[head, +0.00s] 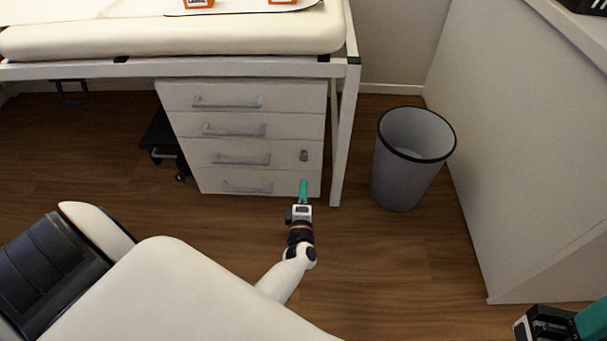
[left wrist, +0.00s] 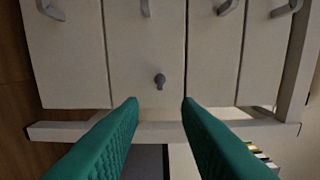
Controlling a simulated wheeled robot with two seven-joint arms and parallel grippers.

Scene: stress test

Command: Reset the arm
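My left arm reaches in from the lower left in the head view, over the floor. Its gripper (head: 303,190) shows in front of the lower right part of the white drawer cabinet (head: 262,127). In the left wrist view, the two teal fingers of the left gripper (left wrist: 160,101) are well apart with nothing held between them. The cabinet front fills the upper part of that view, with a small grey knob or lock (left wrist: 160,80) beyond the fingertips. My right gripper (head: 560,322) shows only in part at the bottom right corner; its fingers are cut off by the frame edge.
A white-framed examination bed (head: 180,72) with a cream pad stands over the cabinet; its leg (head: 344,135) is right of the cabinet. A grey bin (head: 400,180) stands farther right, beside a pale counter side (head: 520,150). The wooden floor (head: 400,260) before the bin is clear.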

